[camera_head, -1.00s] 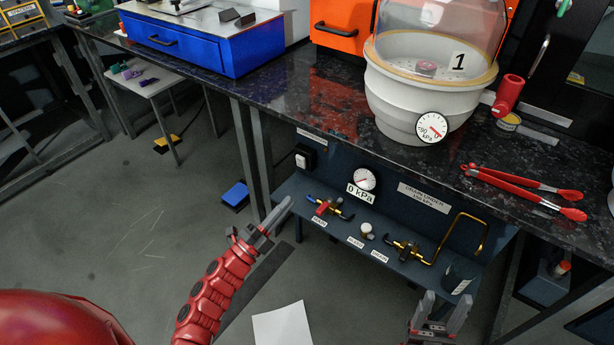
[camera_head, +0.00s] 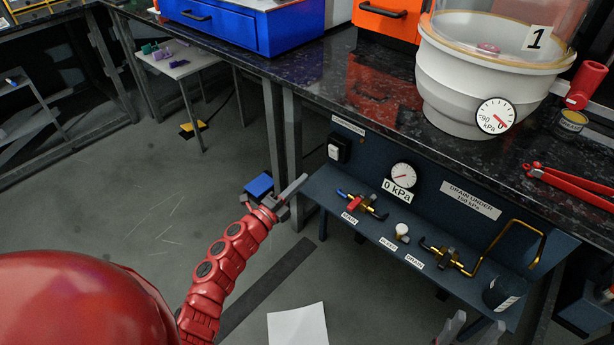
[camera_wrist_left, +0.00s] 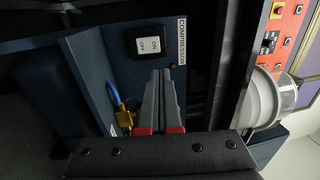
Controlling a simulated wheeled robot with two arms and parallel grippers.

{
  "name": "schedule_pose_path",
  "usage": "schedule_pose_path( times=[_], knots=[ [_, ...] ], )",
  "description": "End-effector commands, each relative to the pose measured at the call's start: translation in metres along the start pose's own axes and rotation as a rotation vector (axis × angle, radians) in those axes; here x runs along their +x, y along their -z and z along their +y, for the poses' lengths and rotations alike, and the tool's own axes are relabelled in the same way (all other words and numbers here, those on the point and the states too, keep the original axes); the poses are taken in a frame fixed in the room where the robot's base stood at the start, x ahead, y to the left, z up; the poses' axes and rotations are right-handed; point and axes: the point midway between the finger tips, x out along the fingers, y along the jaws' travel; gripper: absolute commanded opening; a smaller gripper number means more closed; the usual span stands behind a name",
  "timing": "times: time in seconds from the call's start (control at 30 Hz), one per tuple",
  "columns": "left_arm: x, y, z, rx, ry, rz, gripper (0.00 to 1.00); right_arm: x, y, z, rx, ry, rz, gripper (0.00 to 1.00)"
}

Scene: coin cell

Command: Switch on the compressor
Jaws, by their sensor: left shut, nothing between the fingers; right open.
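The compressor switch (camera_head: 337,150) is a black box with a white rocker on the dark panel under the bench. I cannot tell which side is pressed. My left gripper (camera_head: 302,184) is shut and empty, below and left of the switch in the head view. In the left wrist view its closed fingers (camera_wrist_left: 161,75) point toward the switch; contact is not evident. My right gripper (camera_head: 470,327) is open at the bottom edge, partly cut off.
A gauge (camera_head: 403,175) above a 0 kPa label, a red-handled valve (camera_head: 355,203) and a drain valve (camera_head: 448,258) are right of the switch. The black benchtop (camera_head: 370,95) overhangs the panel. A table leg (camera_head: 292,145) stands left of the switch.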

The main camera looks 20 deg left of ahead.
Motion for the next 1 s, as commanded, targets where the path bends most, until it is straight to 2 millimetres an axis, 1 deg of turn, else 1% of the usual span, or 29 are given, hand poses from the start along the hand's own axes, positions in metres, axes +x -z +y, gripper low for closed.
schedule_pose_path(
  times=[0.03,0.3,0.5,0.7,1.0],
  knots=[
    [0.010,0.001,0.002,0.000,0.002,0.003,0.00,-0.004,-0.001,0.000,0.000,0.000,0.000,0.55],
    [0.069,0.001,0.001,-0.001,0.003,0.000,0.00,-0.016,-0.003,-0.001,0.000,0.000,0.000,0.55],
    [0.103,0.001,0.001,0.000,0.002,0.000,0.00,-0.023,-0.003,-0.001,-0.001,0.005,0.003,0.55],
    [0.118,0.001,0.000,0.000,0.001,0.001,0.00,-0.026,-0.003,-0.001,-0.004,0.013,0.008,0.55],
    [0.120,0.001,0.000,0.000,0.000,0.001,0.00,-0.025,-0.003,-0.001,-0.004,0.013,0.010,0.55]
  ],
)
